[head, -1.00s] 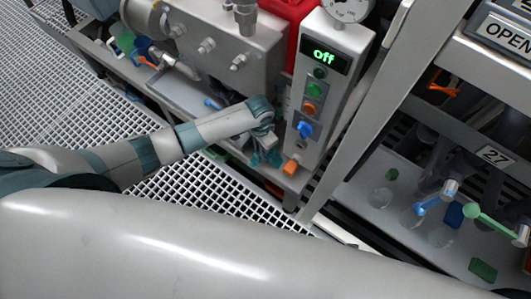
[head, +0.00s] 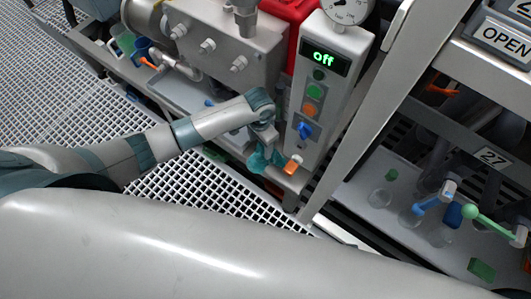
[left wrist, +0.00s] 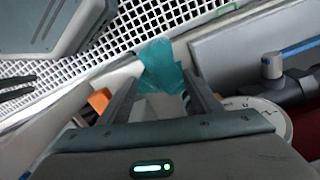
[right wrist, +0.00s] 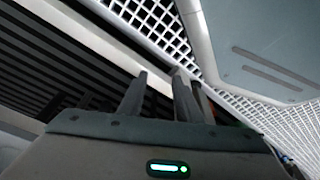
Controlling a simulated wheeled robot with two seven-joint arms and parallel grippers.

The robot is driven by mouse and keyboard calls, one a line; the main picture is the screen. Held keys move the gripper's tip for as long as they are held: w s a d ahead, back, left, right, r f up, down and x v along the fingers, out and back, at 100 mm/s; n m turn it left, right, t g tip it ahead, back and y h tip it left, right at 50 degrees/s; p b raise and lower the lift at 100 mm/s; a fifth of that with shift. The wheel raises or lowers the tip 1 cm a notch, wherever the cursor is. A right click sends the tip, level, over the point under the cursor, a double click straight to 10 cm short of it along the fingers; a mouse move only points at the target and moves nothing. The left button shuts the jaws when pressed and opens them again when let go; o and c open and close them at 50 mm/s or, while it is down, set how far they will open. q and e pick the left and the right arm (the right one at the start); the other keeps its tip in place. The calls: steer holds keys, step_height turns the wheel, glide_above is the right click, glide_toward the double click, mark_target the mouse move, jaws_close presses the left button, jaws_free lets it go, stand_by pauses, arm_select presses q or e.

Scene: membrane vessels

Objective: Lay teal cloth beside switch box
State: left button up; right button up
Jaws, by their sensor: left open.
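The teal cloth (head: 262,160) lies crumpled on the ledge at the foot of the grey switch box (head: 322,90), just left of an orange block. The switch box stands upright with a lit "off" display. My left gripper (head: 266,142) is over the cloth in the head view, its fingers small and partly hidden there. In the left wrist view the cloth (left wrist: 160,66) shows between and beyond the tips of my left gripper (left wrist: 163,84), which is open. My right gripper (right wrist: 161,80) shows only in the right wrist view, its fingers apart with nothing between them.
The orange block (head: 292,166) sits on the ledge by the box. A metal housing (head: 215,45) with fittings stands behind my left arm. A slanted grey post (head: 365,115) stands right of the box. Clear cups and coloured handles occupy the shelf (head: 360,200) at right.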

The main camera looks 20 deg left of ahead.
arm_select(q)
step_height(320, 180, up, 14)
steer(key=p, duration=0.1)
steer(key=shift+f, duration=0.15)
arm_select(e)
steer(key=shift+s+f, duration=0.2)
steer(key=shift+f, duration=0.85)
